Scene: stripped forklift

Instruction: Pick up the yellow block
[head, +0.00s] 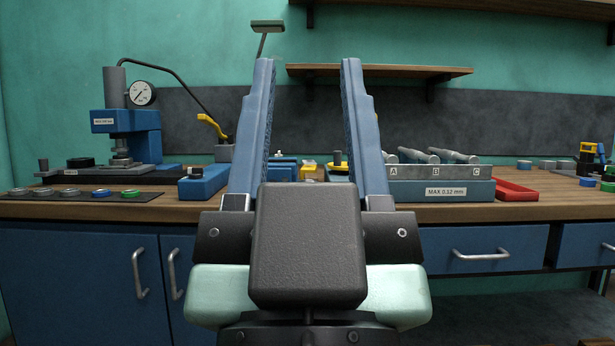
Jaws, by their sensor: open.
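My gripper (308,62) fills the middle of the head view, its two long blue jaws wide apart and nothing between them. Through the gap, a small yellow block (311,174) shows on the wooden workbench (480,208), among other small parts. My gripper's dark body hides the bench in front of it. The gripper is on the near side of the block and does not appear to touch it. Its exact distance from the block cannot be told from this one view.
Blue parts (283,168) and a yellow-and-black piece (338,162) crowd the block. A blue press (130,130) with a gauge stands left. A grey-blue labelled rack (440,185) and a red tray (515,190) stand right. A wooden shelf (380,70) hangs above.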

